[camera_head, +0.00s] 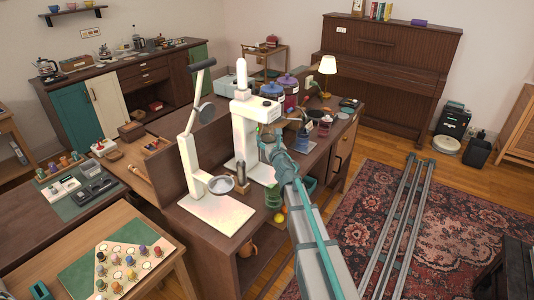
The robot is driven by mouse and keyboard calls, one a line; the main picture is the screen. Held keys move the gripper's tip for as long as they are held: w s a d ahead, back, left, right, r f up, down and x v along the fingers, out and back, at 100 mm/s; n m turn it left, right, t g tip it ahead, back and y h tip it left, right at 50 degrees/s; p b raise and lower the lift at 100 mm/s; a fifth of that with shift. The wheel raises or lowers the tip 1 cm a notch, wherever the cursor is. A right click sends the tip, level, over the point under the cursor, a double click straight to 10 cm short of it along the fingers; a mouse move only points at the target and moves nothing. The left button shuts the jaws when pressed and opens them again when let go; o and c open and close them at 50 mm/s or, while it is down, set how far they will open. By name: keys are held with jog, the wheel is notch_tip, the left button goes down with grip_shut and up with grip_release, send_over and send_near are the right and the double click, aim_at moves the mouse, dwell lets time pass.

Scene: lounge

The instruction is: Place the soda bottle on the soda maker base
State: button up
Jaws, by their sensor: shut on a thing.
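The white soda maker (244,128) stands upright on the dark wooden table, with a tall column and a head on top. Its low white base (261,174) shows partly, behind my arm. My gripper (266,142) is at the right front of the soda maker, just below its head and above the base. It is shut on the soda bottle, which is mostly hidden by the gripper and arm. I cannot tell whether the bottle touches the base.
A white lever press (190,160) stands to the left, and a small dark cylinder (241,177) stands between it and the base. A green cup (273,196) is close to my arm. Jars (289,92) and a lit lamp (327,68) stand behind.

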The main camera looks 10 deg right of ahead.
jog(key=shift+f+b, duration=1.05)
jog(key=shift+f, duration=2)
jog(key=shift+w+a+f, duration=0.15)
jog(key=shift+f, duration=0.2)
jog(key=shift+f, duration=0.25)
jog(key=o, duration=1.6)
jog(key=shift+c, duration=0.2)
jog(key=shift+r, duration=0.15)
jog(key=s+d+b, duration=0.1)
jog(key=s+b, duration=0.1)
jog(key=s, duration=1)
jog(key=shift+d, duration=0.25)
